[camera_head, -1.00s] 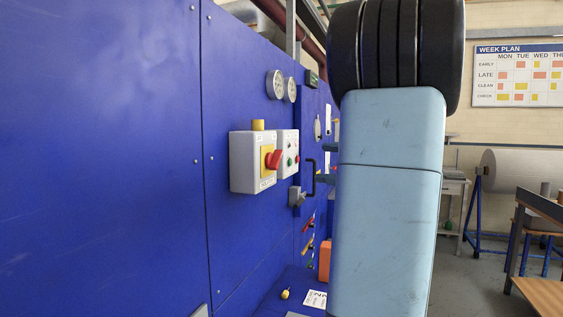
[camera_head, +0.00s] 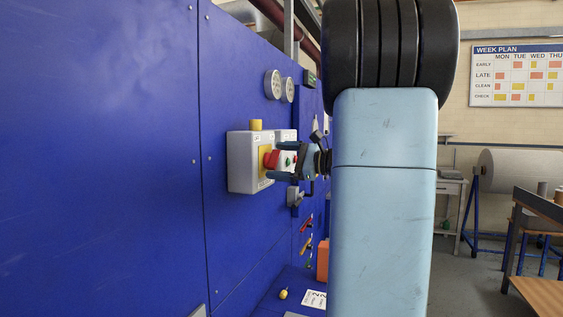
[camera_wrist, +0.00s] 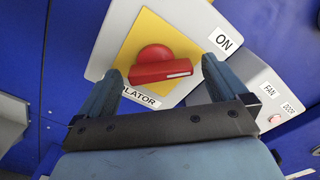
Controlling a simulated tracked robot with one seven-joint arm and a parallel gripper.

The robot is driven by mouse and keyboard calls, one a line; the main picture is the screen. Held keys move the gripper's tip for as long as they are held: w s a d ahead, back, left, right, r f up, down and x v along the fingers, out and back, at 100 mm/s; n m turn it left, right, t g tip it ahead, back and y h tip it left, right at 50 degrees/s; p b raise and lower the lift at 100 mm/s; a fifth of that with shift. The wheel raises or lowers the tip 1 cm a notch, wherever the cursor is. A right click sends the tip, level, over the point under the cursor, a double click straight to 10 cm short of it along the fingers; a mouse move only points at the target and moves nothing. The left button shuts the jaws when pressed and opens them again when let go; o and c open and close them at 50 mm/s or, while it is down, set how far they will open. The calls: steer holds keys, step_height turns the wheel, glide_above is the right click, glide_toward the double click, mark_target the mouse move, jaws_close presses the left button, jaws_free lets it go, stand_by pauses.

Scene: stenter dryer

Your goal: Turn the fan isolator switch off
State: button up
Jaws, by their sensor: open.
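The fan isolator is a pale grey box (camera_head: 241,163) on the blue machine wall, with a yellow plate and a red rotary knob (camera_head: 269,160). In the wrist view the red knob (camera_wrist: 160,66) has its bar lying nearly level across the picture, over the yellow plate (camera_wrist: 140,33). An ON label (camera_wrist: 226,41) is to its right; lettering below is partly hidden by my gripper. My gripper (camera_wrist: 160,70) is open, with one finger on each side of the knob. A gap shows on both sides; depth contact cannot be told. In the head view my gripper (camera_head: 283,161) is at the box front.
A second grey control box (camera_wrist: 270,95) with FAN and DOOR labels sits close to the right finger. Two gauges (camera_head: 273,84) are above. A grey latch (camera_head: 294,197) is below; a ledge (camera_head: 272,298) juts out lower.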

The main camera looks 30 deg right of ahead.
steer(key=c, duration=1.1)
steer(key=shift+o, duration=0.2)
steer(key=n, duration=1.3)
steer(key=shift+s+a+f+n, duration=0.1)
steer(key=shift+s+a+n, duration=0.15)
steer(key=shift+n, duration=2.15)
